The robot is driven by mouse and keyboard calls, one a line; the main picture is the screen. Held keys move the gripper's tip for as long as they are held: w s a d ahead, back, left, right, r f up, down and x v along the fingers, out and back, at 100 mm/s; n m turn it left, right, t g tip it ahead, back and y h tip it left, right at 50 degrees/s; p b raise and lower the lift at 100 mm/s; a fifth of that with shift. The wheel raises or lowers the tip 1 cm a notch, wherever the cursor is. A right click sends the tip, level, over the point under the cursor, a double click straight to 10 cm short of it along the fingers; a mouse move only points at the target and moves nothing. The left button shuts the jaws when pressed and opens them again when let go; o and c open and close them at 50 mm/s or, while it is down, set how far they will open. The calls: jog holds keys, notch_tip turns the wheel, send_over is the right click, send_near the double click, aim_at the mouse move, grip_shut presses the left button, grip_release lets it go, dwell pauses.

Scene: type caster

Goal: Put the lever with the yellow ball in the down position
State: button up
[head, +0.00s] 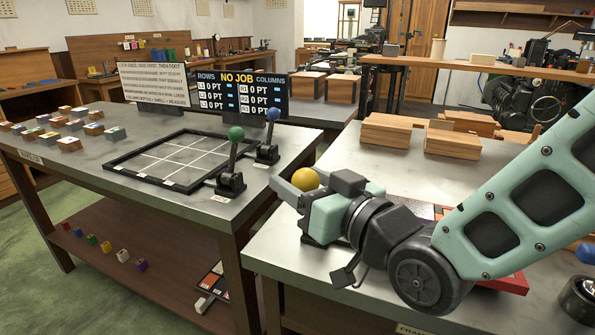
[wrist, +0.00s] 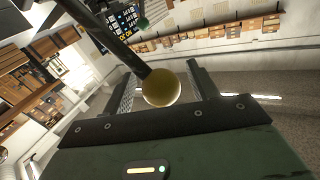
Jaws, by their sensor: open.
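The yellow ball (head: 305,179) sits at my gripper (head: 288,184) in the head view, above the front table. In the wrist view the yellow ball (wrist: 161,88) lies between the two open fingers of my gripper (wrist: 161,76), close to the palm. I cannot tell whether either finger touches it. A dark lever rod (wrist: 100,35) runs from the ball toward the upper left of the wrist view. In the head view my gripper hides the rod and base, so the lever's angle is hard to tell.
A green-ball lever (head: 236,134) and a blue-ball lever (head: 272,115) stand upright on the left table, beside a black grid frame (head: 112,163). A dark sign (head: 240,92) reads NO JOB. Wooden blocks (head: 452,142) lie behind my arm.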

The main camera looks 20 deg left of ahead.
jog(key=shift+x, duration=0.75)
